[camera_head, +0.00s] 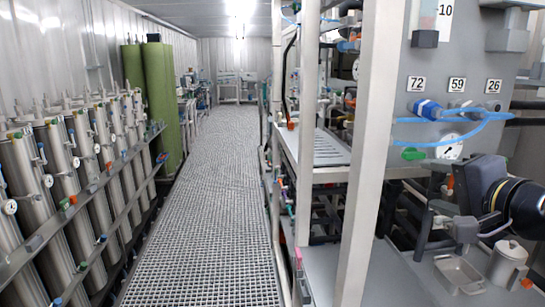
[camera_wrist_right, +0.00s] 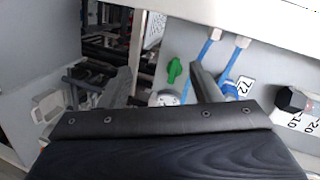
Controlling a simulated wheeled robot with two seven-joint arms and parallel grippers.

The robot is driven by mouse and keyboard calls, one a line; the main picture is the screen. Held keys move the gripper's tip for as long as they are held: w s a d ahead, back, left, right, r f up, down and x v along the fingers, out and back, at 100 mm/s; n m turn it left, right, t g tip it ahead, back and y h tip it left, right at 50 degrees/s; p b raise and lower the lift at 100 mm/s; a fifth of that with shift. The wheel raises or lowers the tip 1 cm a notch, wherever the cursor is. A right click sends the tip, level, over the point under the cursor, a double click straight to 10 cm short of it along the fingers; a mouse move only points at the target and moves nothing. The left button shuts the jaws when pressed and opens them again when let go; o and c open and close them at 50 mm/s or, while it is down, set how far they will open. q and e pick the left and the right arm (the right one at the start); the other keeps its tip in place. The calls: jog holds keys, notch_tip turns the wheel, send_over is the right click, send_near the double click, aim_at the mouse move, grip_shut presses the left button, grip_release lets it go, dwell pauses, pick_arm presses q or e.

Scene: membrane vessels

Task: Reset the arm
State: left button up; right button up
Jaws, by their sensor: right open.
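My right gripper (camera_head: 443,187) is in front of the grey panel (camera_head: 400,110) at the right of the head view, with my dark wrist and arm coming in from the right edge. In the right wrist view, its two fingers (camera_wrist_right: 162,72) stand apart with nothing held between them. The handle also shows in the head view (camera_head: 412,153). Whether a fingertip touches the panel cannot be told. My left gripper is not in view.
Blue hoses (camera_head: 450,142) cross the panel near my right gripper. A white post (camera_head: 368,150) rises left of the panel. Steel vessels (camera_head: 80,160) line the left; the grating aisle (camera_head: 212,210) is clear.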

jog(key=s+a+f+n+g, duration=0.2)
jog(key=s+f, duration=0.4)
jog(key=f, duration=0.4)
jog(key=s+a+f+n+g+y, duration=0.1)
jog(key=s+a+f+n+g, duration=0.2)
jog(key=s+f, duration=0.4)
jog(key=s+a+f+n+g, duration=0.3)
jog(key=s+f+n, duration=0.3)
jog(key=f, duration=0.7)
jog(key=shift+s+a+f+g, duration=0.2)
jog(key=shift+f+g, duration=0.1)
jog(key=shift+g, duration=0.4)
